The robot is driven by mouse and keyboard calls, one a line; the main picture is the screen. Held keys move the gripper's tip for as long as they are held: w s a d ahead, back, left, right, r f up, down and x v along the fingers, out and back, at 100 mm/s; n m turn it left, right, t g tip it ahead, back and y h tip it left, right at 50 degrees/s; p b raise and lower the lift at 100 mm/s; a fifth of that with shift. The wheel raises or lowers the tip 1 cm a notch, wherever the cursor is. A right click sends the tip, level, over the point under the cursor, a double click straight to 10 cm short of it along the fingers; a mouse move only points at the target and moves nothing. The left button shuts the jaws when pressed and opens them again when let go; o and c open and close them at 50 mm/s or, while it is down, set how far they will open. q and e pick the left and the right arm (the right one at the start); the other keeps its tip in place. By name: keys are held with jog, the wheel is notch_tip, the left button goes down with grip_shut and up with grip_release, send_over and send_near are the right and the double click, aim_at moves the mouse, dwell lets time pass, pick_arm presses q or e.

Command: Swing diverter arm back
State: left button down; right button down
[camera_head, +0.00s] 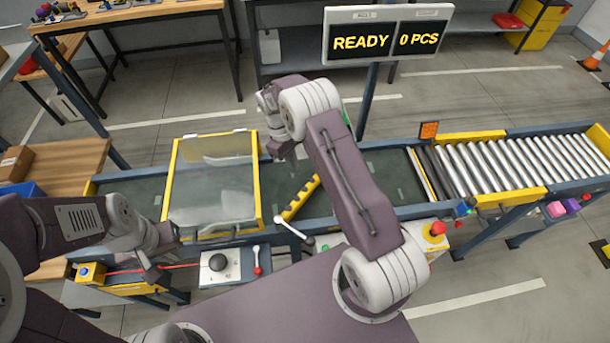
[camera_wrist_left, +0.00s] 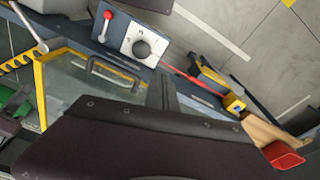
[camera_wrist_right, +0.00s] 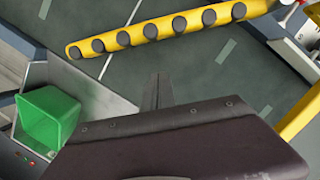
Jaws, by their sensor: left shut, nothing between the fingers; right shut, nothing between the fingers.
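The diverter arm, a yellow bar with dark rollers, lies slanted across the green belt in the head view (camera_head: 301,197). It also crosses the top of the right wrist view (camera_wrist_right: 160,30), and a yellow toothed piece that looks like its end shows in the left wrist view (camera_wrist_left: 18,62). My right gripper (camera_head: 286,156) is shut and empty above the belt, behind the diverter arm and apart from it; its closed fingers show in the right wrist view (camera_wrist_right: 157,88). My left gripper (camera_head: 152,265) is shut and empty near the conveyor's front edge, left of the control box.
A clear yellow-framed guard (camera_head: 213,186) covers the belt on the left. A control box (camera_head: 219,264) with a black knob and a red-knobbed lever (camera_head: 257,262) sits in front. Rollers (camera_head: 510,165) run right. A READY display (camera_head: 386,38) stands behind. A green bin (camera_wrist_right: 47,116) is beside the belt.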

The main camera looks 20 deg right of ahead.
jog(key=shift+x, duration=1.1)
jog(key=s+d, duration=0.1)
jog(key=s+p, duration=0.1)
jog(key=shift+s+d+f, duration=0.15)
jog(key=shift+s+d, duration=0.1)
jog(key=shift+d, duration=0.1)
jog(key=shift+s+d+p, duration=0.2)
jog(key=shift+s+p, duration=0.15)
jog(key=shift+s, duration=0.1)
jog(key=shift+f, duration=0.1)
jog(key=shift+w, duration=0.1)
jog(key=shift+d, duration=0.1)
